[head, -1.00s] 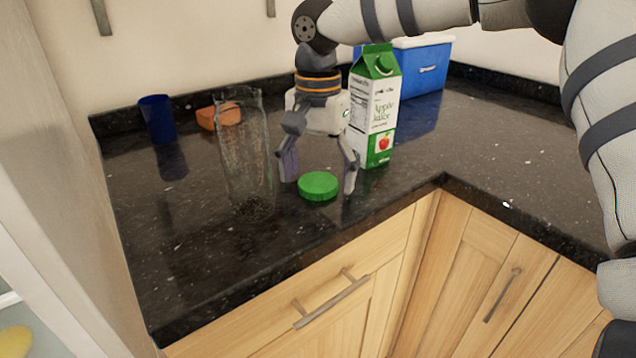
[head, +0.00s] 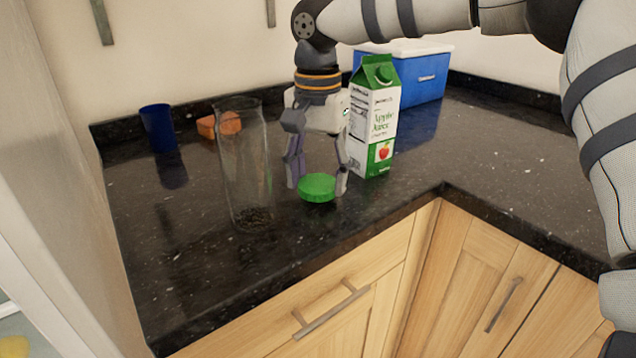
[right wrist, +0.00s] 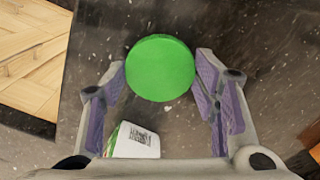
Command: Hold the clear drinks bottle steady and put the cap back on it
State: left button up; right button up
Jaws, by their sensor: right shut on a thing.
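The clear drinks bottle (head: 244,165) stands upright and open-topped on the dark granite counter, left of my right gripper. The round green cap (head: 317,187) lies flat, low at the counter, right of the bottle. My right gripper (head: 318,184) points down with its fingers on either side of the cap and is shut on it. In the right wrist view the cap (right wrist: 160,68) sits between the purple-padded fingertips. Whether the cap still touches the counter is hard to tell. My left gripper is not in view.
A green and white apple juice carton (head: 383,120) stands close behind and right of my right gripper. A blue cooler (head: 422,75), a blue cup (head: 158,128) and an orange block (head: 226,124) are farther back. The counter's front edge is near the bottle; the right side is clear.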

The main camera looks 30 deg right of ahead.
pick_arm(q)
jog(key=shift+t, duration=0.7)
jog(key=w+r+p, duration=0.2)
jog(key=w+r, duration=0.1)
pick_arm(e)
jog(key=s+a+r, duration=0.4)
jog(key=s+r, duration=0.7)
jog(key=s, duration=0.2)
jog(key=shift+s+r, duration=0.2)
jog(key=shift+s, duration=0.05)
